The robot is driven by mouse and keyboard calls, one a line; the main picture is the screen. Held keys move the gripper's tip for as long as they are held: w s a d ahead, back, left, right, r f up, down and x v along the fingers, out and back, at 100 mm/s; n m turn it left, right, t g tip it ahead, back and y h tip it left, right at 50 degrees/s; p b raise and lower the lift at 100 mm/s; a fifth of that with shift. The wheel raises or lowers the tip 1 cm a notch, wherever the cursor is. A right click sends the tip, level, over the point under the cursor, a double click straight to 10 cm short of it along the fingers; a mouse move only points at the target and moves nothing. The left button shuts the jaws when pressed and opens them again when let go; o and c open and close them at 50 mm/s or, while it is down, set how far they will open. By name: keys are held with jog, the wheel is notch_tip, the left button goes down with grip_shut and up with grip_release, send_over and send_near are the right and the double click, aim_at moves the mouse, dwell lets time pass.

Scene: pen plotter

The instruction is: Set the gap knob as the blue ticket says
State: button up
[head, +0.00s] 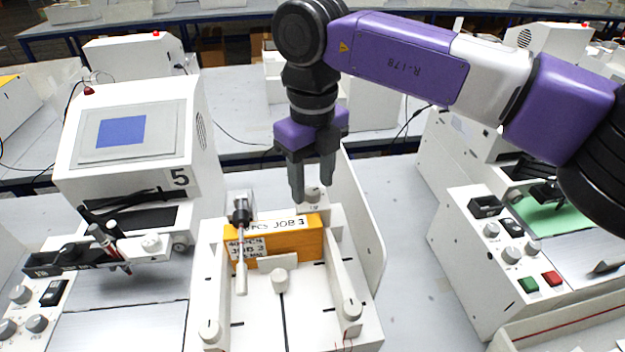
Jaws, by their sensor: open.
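My gripper (312,190) is open and points down, its two dark fingers apart. A pale knob (313,197) shows between and just below the fingertips, at the back of the white feeder tray; I cannot tell whether the fingers touch it. No label marks it clearly as the gap knob. A plain blue rectangle (121,131) shows on the sloped panel of the plotter at left, marked 5. I cannot read any writing on it, nor tell whether it is the blue ticket.
An orange pack (285,243) with white JOB labels lies in the feeder tray (365,334). Other pale knobs (278,281) sit at the tray's middle and front corners. A lever (241,250) stands over its left side. Another plotter (478,222) stands at right.

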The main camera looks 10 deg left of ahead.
jog(key=shift+f, duration=0.6)
grip_shut()
jog(key=shift+n, duration=0.4)
jog(key=n, duration=0.3)
jog(key=shift+n, duration=2.5)
